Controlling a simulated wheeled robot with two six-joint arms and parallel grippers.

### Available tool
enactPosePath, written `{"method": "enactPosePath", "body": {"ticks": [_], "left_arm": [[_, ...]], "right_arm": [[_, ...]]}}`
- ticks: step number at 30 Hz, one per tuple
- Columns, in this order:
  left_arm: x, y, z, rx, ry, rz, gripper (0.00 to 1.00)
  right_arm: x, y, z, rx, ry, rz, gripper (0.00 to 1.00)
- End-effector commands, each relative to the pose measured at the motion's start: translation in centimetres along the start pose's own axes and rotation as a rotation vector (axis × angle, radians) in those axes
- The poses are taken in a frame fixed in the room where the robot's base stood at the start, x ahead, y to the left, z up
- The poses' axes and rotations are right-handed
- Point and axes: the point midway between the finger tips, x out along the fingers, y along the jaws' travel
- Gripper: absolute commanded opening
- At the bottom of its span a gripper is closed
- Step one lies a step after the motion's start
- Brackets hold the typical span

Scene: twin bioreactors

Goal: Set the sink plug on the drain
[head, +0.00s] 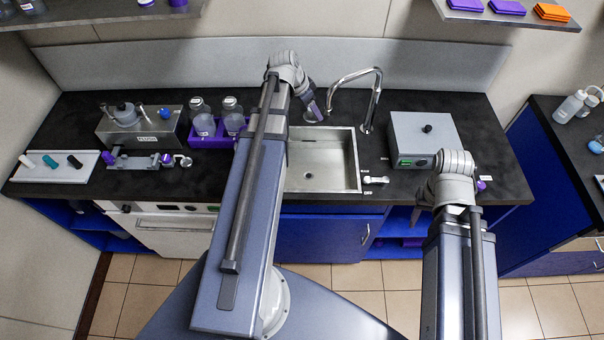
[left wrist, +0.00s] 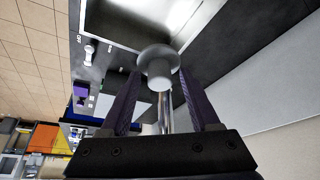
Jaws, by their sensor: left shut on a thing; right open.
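The sink plug (left wrist: 160,70) is a grey round disc with a stubby knob, in the left wrist view between the purple fingers of my left gripper (left wrist: 160,105). My left gripper is shut on the knob, with the disc beyond the fingertips. In the head view, my left gripper (head: 312,110) is above the counter at the back left rim of the metal sink (head: 330,182). The drain (head: 308,176) shows as a small dark spot on the sink floor, uncovered. My right arm reaches the counter's front right; its fingers are hidden.
A tall curved faucet (head: 372,105) stands behind the sink. A grey box (head: 408,128) with a green display is to its right. A white valve handle (head: 375,180) lies beside the sink. A purple rack (head: 213,140) with bottles is on the left.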

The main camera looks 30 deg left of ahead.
Motion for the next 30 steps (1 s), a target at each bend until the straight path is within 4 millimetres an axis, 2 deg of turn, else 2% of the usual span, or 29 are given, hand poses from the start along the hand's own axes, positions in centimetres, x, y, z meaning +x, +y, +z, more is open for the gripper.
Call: {"method": "enactPosePath", "body": {"ticks": [14,27,30], "left_arm": [[3.0,0.0,1.4,0.0,0.0,0.0,0.0],[9.3,0.0,4.2,0.0,0.0,0.0,0.0],[10.0,0.0,4.5,0.0,0.0,0.0,0.0]], "right_arm": [[3.3,-0.3,-0.2,-0.002,0.0,0.0,0.5],[10.1,-0.9,-0.6,-0.006,0.0,0.001,0.5],[10.9,-1.0,-0.6,-0.006,0.0,0.002,0.5]]}}
